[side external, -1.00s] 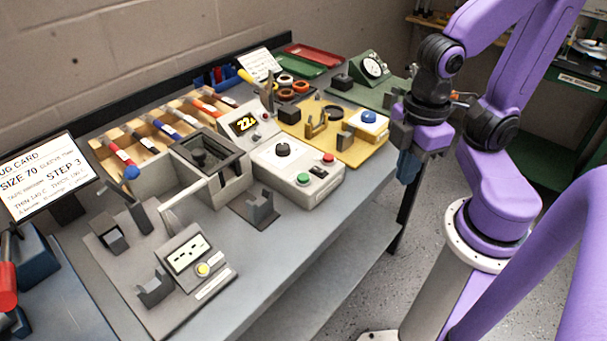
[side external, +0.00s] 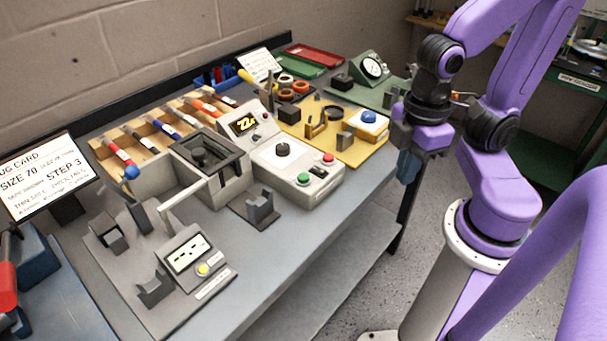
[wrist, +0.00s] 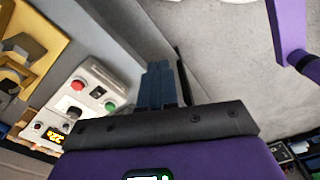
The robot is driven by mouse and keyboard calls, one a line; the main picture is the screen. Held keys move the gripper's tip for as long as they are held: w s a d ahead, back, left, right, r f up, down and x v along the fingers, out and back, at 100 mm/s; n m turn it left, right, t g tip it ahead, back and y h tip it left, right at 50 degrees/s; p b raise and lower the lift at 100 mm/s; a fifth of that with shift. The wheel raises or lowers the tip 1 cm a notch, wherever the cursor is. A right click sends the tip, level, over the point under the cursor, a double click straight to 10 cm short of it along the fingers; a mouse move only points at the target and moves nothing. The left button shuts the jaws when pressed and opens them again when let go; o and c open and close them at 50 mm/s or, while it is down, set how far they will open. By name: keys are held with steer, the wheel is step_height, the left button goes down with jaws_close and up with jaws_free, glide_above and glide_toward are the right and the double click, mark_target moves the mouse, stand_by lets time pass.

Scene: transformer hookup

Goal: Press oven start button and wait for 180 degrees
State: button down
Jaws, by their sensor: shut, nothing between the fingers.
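The oven (side external: 240,168) is a grey box with a dark square opening, near the middle of the bench. Its display (side external: 243,124) is lit and seems to read 22. The pale control box (side external: 297,168) in front carries a black knob (side external: 282,149), a green button (side external: 303,179) and a red button (side external: 328,158). In the wrist view the green button (wrist: 110,107) and red button (wrist: 98,92) show left of the fingers. My gripper (side external: 408,165) hangs beyond the bench's right edge, apart from the buttons. Its blue fingers (wrist: 160,85) are shut and empty.
A yellow fixture (side external: 350,148) with a blue button stands right of the oven. A grey fixture with a yellow button (side external: 203,269) is at the front left. Racked tools (side external: 165,130) lie behind the oven. The bench front edge beside the control box is clear.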

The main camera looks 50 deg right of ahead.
step_height(320, 180, up, 3)
steer(key=m+g+y, duration=0.2)
steer(key=m+y, duration=0.7)
steer(key=m, duration=1)
glide_above(307, 174)
steer(key=shift+w+r, duration=0.1)
steer(key=shift+r, duration=0.05)
steer(key=shift+f, duration=4.45)
steer(key=shift+f, duration=0.1)
steer(key=shift+f, duration=0.3)
